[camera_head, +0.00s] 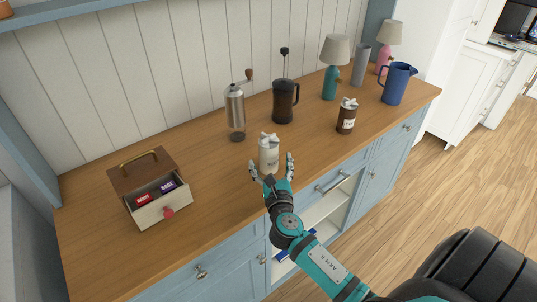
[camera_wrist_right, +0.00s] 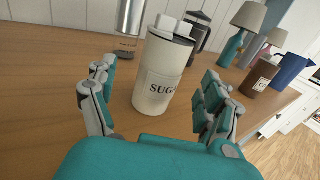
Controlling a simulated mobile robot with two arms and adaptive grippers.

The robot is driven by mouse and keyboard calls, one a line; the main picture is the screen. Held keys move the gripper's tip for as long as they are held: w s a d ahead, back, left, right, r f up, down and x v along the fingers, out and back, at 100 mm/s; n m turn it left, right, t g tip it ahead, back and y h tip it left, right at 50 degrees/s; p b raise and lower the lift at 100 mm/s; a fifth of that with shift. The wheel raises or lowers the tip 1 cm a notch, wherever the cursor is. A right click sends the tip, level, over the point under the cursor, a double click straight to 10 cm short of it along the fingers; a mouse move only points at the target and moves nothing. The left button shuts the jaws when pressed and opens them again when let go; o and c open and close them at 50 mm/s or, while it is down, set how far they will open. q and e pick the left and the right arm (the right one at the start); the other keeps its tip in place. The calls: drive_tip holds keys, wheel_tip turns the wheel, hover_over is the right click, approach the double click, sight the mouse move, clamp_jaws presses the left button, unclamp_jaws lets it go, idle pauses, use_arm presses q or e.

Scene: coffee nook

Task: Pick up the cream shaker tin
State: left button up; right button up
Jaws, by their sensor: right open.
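The cream shaker tin (camera_head: 268,152) stands upright on the wooden counter near its front edge. In the right wrist view the tin (camera_wrist_right: 158,85) has a dark rim, a white top and a label reading "SUG", the rest turned out of sight. My right gripper (camera_head: 270,164) is open, with its fingers on the left and right of the tin. In the right wrist view there are gaps between the fingers and the tin, and the tin lies beyond the palm. My left gripper is not in view.
A brown shaker tin (camera_head: 346,116) stands to the right. Behind are a grinder (camera_head: 236,112) and a French press (camera_head: 284,102). A blue pitcher (camera_head: 397,84) and lamps (camera_head: 331,68) are farther right. An open box (camera_head: 148,187) sits left. The counter (camera_head: 215,195) between is clear.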

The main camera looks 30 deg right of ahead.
sight(270, 159)
drive_tip(key=shift+p+x, duration=0.35)
drive_tip(key=shift+x, duration=2.45)
drive_tip(key=shift+s+d+f, duration=0.1)
drive_tip(key=shift+s, duration=0.05)
drive_tip(key=shift+c, duration=0.2)
drive_tip(key=c, duration=1.3)
